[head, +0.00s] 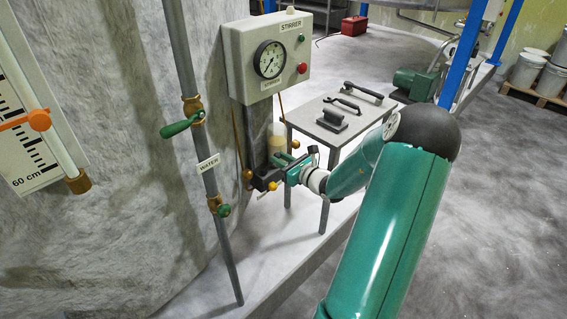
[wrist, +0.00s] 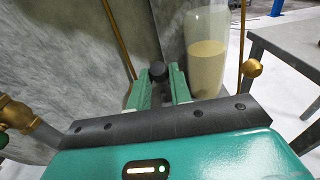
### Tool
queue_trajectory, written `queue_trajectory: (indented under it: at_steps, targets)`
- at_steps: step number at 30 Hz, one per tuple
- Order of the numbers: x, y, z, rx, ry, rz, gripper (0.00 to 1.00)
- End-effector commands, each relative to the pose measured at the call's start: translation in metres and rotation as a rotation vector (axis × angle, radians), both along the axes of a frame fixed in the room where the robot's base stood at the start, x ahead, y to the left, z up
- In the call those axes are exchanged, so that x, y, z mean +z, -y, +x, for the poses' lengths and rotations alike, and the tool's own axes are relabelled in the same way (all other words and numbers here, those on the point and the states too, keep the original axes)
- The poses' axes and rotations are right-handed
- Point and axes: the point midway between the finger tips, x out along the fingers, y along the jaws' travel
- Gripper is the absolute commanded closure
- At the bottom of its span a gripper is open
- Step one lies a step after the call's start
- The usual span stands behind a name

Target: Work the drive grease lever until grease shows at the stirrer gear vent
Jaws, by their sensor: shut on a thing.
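My gripper (head: 282,166) is at the grease unit below the stirrer box. In the wrist view its two green fingers (wrist: 159,88) are closed around a dark round-ended piece (wrist: 158,71), which looks like the end of the grease lever. The rest of the lever is hidden. A clear reservoir (head: 277,139) with pale yellow grease stands just beyond the fingers; it also shows in the wrist view (wrist: 207,65), partly filled. A brass ball fitting (wrist: 253,68) is right of it. I cannot tell which fitting is the gear vent, or whether grease shows there.
The STIRRER box (head: 268,55) carries a gauge (head: 269,60). A WATER pipe (head: 187,75) with a green-handled valve (head: 183,124) stands left of my gripper. A small grey table (head: 345,138) with tools is close on the right. Open floor (head: 480,200) lies further right.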

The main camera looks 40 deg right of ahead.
Motion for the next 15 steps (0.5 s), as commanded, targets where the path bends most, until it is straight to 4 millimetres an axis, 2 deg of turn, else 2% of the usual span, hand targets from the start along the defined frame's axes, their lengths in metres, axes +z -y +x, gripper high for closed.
queue_trajectory:
  at_steps: [5, 15]
  targets:
    - [0.004, 0.001, 0.003, -0.001, 0.007, -0.004, 0.94]
    - [0.015, 0.000, 0.035, 0.001, 0.006, -0.005, 0.94]
